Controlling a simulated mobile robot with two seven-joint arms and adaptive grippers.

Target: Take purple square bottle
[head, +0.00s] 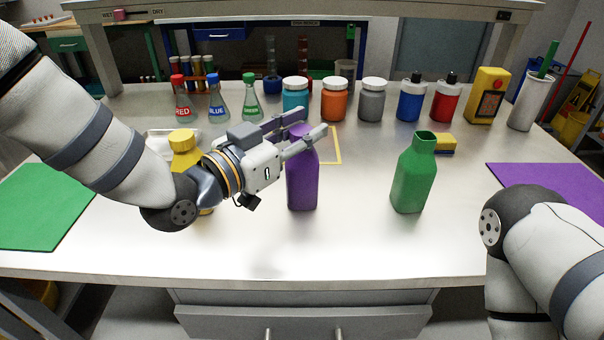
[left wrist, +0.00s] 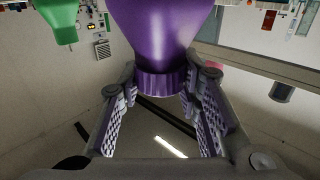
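The purple square bottle (head: 302,182) stands upright on the steel table near the middle. My left gripper (head: 308,125) comes in from the left at the height of the bottle's neck. Its two fingers are apart, one on each side of the neck. In the left wrist view the purple bottle (left wrist: 160,30) fills the top middle, with its neck between the spread fingers of the left gripper (left wrist: 162,100). The fingers do not look closed on it; a gap shows at the left finger. My right gripper is out of view; only part of that arm shows at the right.
A green bottle (head: 414,182) stands to the right, a yellow bottle (head: 183,145) partly behind my left arm. Flasks, jars and a yellow device (head: 487,95) line the back. A green mat (head: 45,210) lies left, a purple mat (head: 545,180) right. The front middle is clear.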

